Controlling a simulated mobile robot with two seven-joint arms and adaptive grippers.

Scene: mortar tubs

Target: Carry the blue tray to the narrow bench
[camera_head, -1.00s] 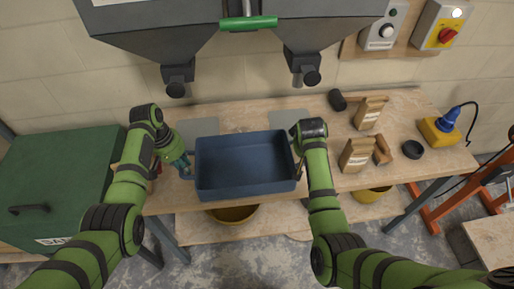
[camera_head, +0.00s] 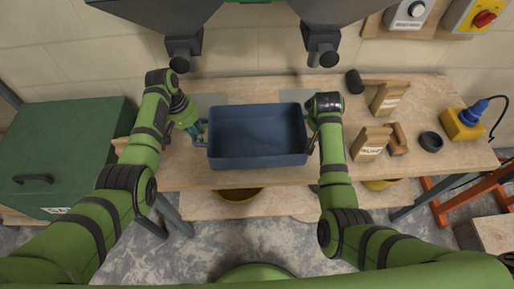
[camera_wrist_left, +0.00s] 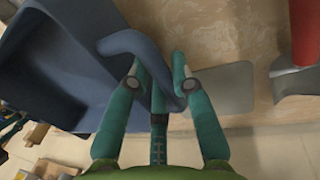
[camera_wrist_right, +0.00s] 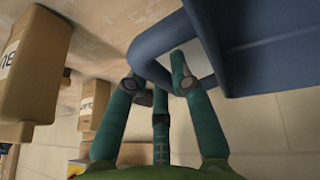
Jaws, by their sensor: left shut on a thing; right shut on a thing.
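The blue tray (camera_head: 258,162) is empty and level, over the front middle of the long wooden bench (camera_head: 300,180). I cannot tell whether it touches the bench top. My left gripper (camera_head: 199,134) is shut on its left handle; the fingers close around the handle in the left wrist view (camera_wrist_left: 160,80). My right gripper is largely hidden by its arm in the head view, but in the right wrist view (camera_wrist_right: 157,78) it is shut on the right handle. A wooden surface (camera_head: 495,232) shows cut off at the lower right; I cannot tell whether it is the narrow bench.
A green chest (camera_head: 60,160) stands left. Dark hoppers (camera_head: 185,50) hang behind. Orange metal legs (camera_head: 440,205) stand at the right.

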